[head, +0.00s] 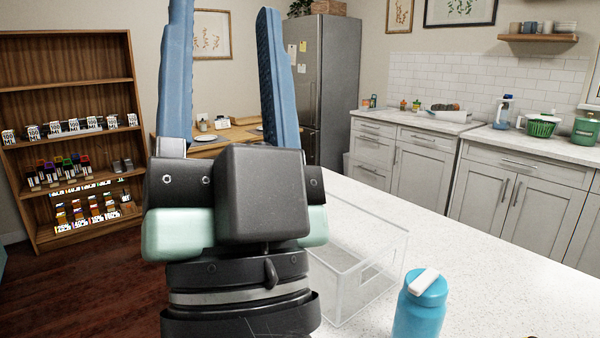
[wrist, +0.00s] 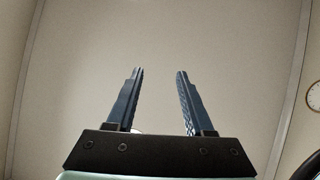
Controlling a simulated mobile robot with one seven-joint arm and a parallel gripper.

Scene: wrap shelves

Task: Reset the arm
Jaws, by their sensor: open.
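My gripper (head: 222,75) points upward in the middle-left of the head view, close to the camera. Its two blue fingers stand well apart with nothing between them. The wrist view also shows my gripper (wrist: 158,90) open and empty, with a plain pale surface behind it. The gripper touches nothing that I can see. It hides part of the counter and the room behind it.
A clear bin (head: 390,272) and a blue bottle (head: 420,308) stand on the white counter (head: 500,285). A wooden shelf (head: 75,95) with several small boxes stands at the left. A fridge (head: 325,80) and cabinets (head: 410,160) are behind. A clock (wrist: 314,96) shows in the wrist view.

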